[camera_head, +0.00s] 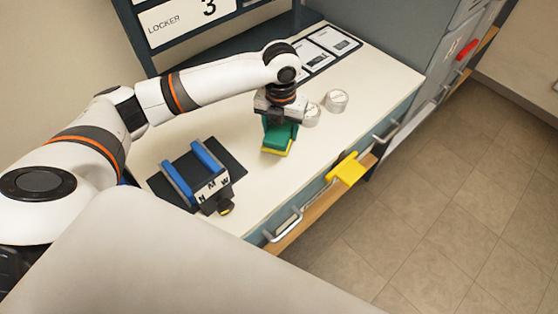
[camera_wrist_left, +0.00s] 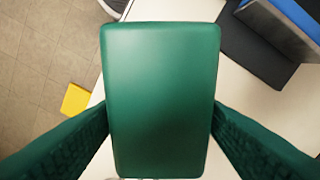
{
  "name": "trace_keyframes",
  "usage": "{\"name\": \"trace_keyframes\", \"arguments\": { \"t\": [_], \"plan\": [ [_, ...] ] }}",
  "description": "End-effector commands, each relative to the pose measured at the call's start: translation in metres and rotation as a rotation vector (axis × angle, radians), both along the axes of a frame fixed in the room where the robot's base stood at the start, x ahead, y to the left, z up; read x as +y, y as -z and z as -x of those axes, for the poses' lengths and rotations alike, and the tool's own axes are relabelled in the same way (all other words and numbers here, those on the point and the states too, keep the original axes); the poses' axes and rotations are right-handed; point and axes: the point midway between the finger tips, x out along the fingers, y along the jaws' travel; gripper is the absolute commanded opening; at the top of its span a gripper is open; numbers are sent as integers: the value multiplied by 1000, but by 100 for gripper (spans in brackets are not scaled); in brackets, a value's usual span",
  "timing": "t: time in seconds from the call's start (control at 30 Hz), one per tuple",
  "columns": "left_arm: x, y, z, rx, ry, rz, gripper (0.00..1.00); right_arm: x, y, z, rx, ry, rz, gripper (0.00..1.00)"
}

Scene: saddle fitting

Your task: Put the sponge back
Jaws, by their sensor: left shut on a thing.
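The sponge is a block with a green top and a yellow lower layer. In the head view the sponge (camera_head: 276,148) is over the cream counter, below my left gripper (camera_head: 281,120). I cannot tell whether its underside touches the counter. In the left wrist view the green face of the sponge (camera_wrist_left: 160,95) fills the middle, between the two fingers of my left gripper (camera_wrist_left: 160,128). The left gripper is shut on the sponge. My right gripper is not in view.
A dark vise-like block with blue jaws (camera_head: 207,158) sits left of the sponge on a dark mat. Two clear round containers (camera_head: 337,100) stand to the right. White cards (camera_head: 335,39) lie at the back. A yellow piece (camera_head: 346,170) juts from the drawer front. Counter (camera_head: 262,190) in front is clear.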

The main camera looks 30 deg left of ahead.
Motion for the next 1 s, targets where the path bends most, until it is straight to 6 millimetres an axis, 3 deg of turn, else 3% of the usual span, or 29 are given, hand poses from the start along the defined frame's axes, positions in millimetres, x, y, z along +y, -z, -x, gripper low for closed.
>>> {"name": "trace_keyframes", "arguments": {
  "t": [0.2, 0.5, 0.87, 1.0],
  "plan": [
    [3, 13, -4, 0, 121, -2, 41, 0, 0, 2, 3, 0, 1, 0],
    [3, 62, -4, -1, 126, -2, 41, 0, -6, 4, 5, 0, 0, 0],
    [3, 101, -3, 0, 125, -3, 41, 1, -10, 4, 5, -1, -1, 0],
    [3, 104, -4, -4, 126, -2, 41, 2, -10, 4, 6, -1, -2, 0]
  ]
}}
